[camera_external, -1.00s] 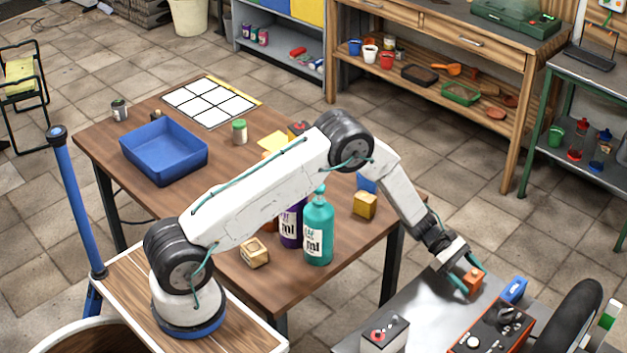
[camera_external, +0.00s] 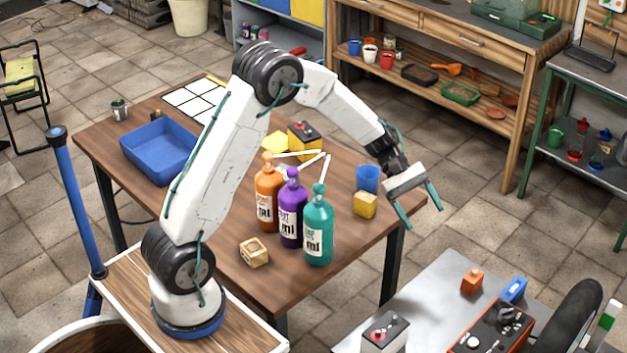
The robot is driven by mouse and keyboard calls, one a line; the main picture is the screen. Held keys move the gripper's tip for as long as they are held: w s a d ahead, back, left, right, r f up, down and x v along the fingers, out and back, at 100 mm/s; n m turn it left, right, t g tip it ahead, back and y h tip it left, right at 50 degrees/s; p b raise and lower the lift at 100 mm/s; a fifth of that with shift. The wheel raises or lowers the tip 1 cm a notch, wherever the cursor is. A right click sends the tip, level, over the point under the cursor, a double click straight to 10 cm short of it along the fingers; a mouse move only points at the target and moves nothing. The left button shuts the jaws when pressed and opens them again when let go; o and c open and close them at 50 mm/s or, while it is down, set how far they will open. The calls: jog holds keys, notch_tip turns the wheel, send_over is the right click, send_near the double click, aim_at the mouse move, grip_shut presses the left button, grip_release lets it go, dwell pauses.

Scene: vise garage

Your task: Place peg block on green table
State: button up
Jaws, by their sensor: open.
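A small orange block (camera_external: 472,281) with a short peg on top stands upright on a grey metal-topped table (camera_external: 425,290) at the lower right; it looks like the peg block. No green shows on that table's top, and its legs are out of view. Another table with a green frame (camera_external: 540,130) stands at the right edge. My gripper (camera_external: 423,215) is open and empty, its teal fingers spread, high above and left of the orange block and clear of it.
On the grey table, a blue piece (camera_external: 513,290), a red control box (camera_external: 490,330) and a grey box with a red button (camera_external: 385,333) stand near the block. The brown table (camera_external: 215,265) holds three bottles (camera_external: 291,210), a blue tray (camera_external: 158,152) and a yellow block (camera_external: 365,204).

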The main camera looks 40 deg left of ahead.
jog(key=s+a+r+m+y, duration=0.2)
jog(key=s+a+r+m, duration=0.1)
jog(key=s+a+r, duration=0.4)
jog(key=s+a+r+m+y, duration=0.25)
jog(key=s+r, duration=0.25)
jog(key=s, duration=0.4)
jog(key=s+a+m+t+y, duration=0.1)
jog(key=s+a+m+y, duration=0.2)
jog(key=s+a, duration=0.4)
jog(key=s+a+r+m+t+y, duration=0.1)
jog(key=s+a+m+t+y, duration=0.1)
jog(key=s+a, duration=0.5)
jog(key=s+m+y, duration=0.1)
jog(key=s, duration=0.4)
jog(key=shift+s+a+r, duration=0.15)
jog(key=shift+s+r, duration=0.1)
jog(key=shift+s, duration=0.1)
